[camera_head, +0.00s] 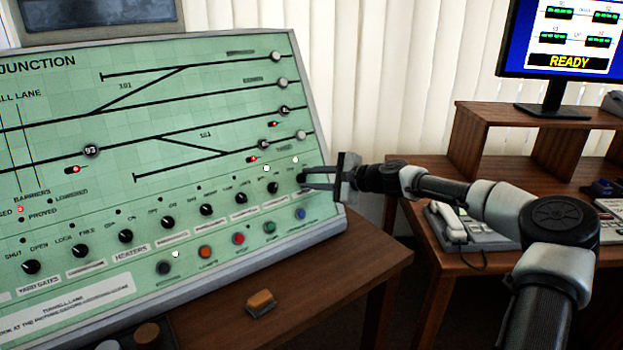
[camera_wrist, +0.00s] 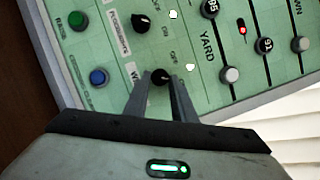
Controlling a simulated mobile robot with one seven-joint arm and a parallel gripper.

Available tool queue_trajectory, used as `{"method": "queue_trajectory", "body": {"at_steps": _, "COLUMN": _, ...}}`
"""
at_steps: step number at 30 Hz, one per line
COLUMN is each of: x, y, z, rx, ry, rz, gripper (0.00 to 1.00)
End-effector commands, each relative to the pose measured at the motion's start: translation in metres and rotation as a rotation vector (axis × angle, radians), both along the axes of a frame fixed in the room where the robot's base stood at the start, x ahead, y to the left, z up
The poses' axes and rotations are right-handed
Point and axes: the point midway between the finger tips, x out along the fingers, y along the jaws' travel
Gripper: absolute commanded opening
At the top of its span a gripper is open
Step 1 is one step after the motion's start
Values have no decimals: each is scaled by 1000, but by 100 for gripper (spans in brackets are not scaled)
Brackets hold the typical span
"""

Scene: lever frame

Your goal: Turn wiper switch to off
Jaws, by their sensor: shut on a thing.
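A green sloped control panel (camera_head: 160,190) holds a row of black rotary knobs. The wiper switch is the rightmost black knob in that row; in the wrist view it is the knob (camera_wrist: 160,76) beside a label starting with "W". My gripper (camera_head: 303,178) reaches the panel's right edge from the right. In the wrist view its two fingers (camera_wrist: 163,84) are shut around this knob, one on each side. The fingers hide part of the knob, its label and its lettering, so its pointer direction cannot be told.
Another black knob (camera_wrist: 142,23) is close to the held one. A blue button (camera_head: 300,214) and a green button (camera_head: 270,226) sit below it. An orange-topped block (camera_head: 261,302) lies on the wooden desk. A phone (camera_head: 447,222) and monitor (camera_head: 561,50) are at right.

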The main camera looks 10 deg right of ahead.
Motion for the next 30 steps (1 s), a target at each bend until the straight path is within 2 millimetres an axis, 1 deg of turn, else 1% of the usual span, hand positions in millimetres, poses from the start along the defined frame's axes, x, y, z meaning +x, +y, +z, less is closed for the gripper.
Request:
{"method": "queue_trajectory", "body": {"at_steps": 5, "x": 2, "y": -1, "z": 4, "rx": -123, "ry": -53, "rz": 69, "gripper": 1}}
{"method": "queue_trajectory", "body": {"at_steps": 21, "x": 4, "y": 0, "z": 9, "rx": -537, "ry": -240, "rz": 311, "gripper": 1}}
{"method": "queue_trajectory", "body": {"at_steps": 30, "x": 5, "y": 2, "z": 11, "rx": -730, "ry": -328, "rz": 425, "gripper": 1}}
